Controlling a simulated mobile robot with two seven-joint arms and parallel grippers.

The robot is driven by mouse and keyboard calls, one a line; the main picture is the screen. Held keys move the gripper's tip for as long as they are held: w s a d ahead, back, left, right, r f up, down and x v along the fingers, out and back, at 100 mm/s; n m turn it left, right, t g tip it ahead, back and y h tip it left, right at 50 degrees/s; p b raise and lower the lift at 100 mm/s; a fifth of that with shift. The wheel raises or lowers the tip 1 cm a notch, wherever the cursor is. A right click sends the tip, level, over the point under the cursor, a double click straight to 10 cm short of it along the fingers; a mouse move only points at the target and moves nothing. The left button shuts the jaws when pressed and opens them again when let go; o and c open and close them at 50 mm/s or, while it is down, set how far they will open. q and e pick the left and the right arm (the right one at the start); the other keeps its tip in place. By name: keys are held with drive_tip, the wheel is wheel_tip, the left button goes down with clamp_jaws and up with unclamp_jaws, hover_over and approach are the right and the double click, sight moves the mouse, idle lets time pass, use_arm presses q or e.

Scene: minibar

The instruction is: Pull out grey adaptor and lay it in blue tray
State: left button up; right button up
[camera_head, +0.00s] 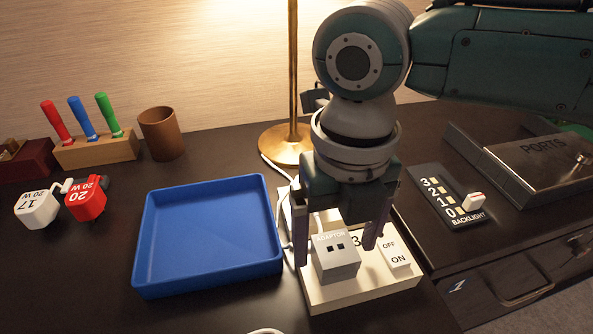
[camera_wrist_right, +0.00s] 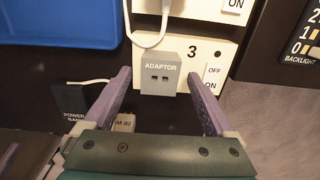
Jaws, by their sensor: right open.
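The grey adaptor (camera_head: 338,263) is a small block with two dark slots, sitting on the white socket panel (camera_head: 400,281). It also shows in the right wrist view (camera_wrist_right: 160,83), on the panel beside the number 3. My right gripper (camera_head: 335,254) is open, its purple fingers pointing down on either side of the adaptor. In the right wrist view the adaptor lies between the fingertips, with gaps on both sides. The blue tray (camera_head: 215,187) is empty and lies left of the panel. My left gripper is not in view.
The ON/OFF switch (camera_head: 396,252) is right of the adaptor. A white cable (camera_wrist_right: 164,25) runs to another plug on the panel. A brass lamp (camera_head: 288,145) stands behind. The backlight slider plate (camera_head: 440,190) is to the right. Red and white blocks (camera_head: 86,200) lie left of the tray.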

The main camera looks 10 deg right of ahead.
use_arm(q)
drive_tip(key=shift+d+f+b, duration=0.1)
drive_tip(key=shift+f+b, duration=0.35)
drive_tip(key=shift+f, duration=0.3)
use_arm(e)
wheel_tip(320, 180, down, 2)
drive_tip(key=shift+f, duration=0.1)
use_arm(q)
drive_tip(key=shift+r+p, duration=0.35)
drive_tip(key=shift+p, duration=0.05)
idle(0.5)
use_arm(e)
drive_tip(key=c, duration=0.4)
clamp_jaws()
drive_tip(key=shift+r, duration=0.2)
